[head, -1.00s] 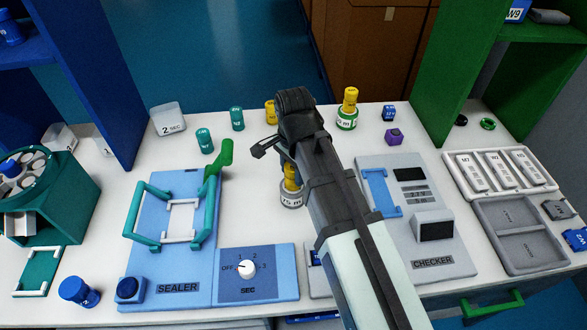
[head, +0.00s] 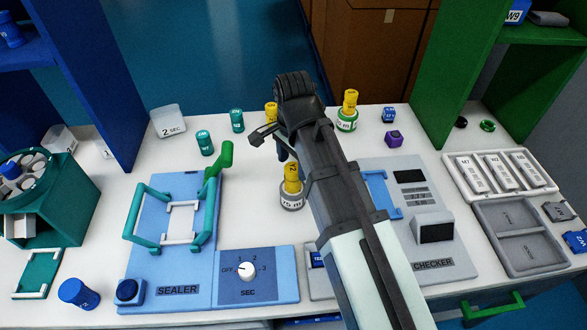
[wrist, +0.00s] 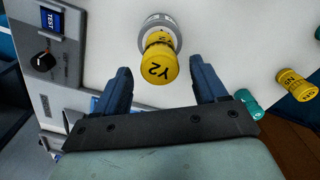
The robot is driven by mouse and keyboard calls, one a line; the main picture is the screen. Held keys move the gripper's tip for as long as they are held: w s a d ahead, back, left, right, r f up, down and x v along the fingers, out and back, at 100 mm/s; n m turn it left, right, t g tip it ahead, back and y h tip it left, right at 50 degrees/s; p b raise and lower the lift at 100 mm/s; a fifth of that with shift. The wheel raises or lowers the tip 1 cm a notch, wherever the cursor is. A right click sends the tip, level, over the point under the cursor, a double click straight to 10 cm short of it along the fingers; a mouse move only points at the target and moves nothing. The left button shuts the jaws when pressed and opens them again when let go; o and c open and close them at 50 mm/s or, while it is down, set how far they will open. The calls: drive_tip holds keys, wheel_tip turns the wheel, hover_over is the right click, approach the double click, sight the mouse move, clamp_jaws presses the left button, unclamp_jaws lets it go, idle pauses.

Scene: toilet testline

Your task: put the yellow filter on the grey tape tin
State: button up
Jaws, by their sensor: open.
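The yellow filter (head: 292,177), marked Y2 in the wrist view (wrist: 158,66), stands upright on the grey tape tin (head: 292,203), near the middle of the table. The tin's rim also shows in the wrist view (wrist: 157,20), partly covered by the filter. My gripper (head: 272,144) is open and empty, behind and above the filter in the head view. In the wrist view, the filter shows in the gap between its two fingers, with space on both sides and no visible contact.
A second yellow filter (head: 350,98) stands on a green tin (head: 347,121) at the back. Another yellow piece (head: 271,112) and teal pieces (head: 237,121) stand behind. The sealer (head: 170,262) is at left, the checker (head: 433,263) at right. White table around the tin is clear.

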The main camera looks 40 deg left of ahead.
wheel_tip(320, 180, up, 8)
idle(0.5)
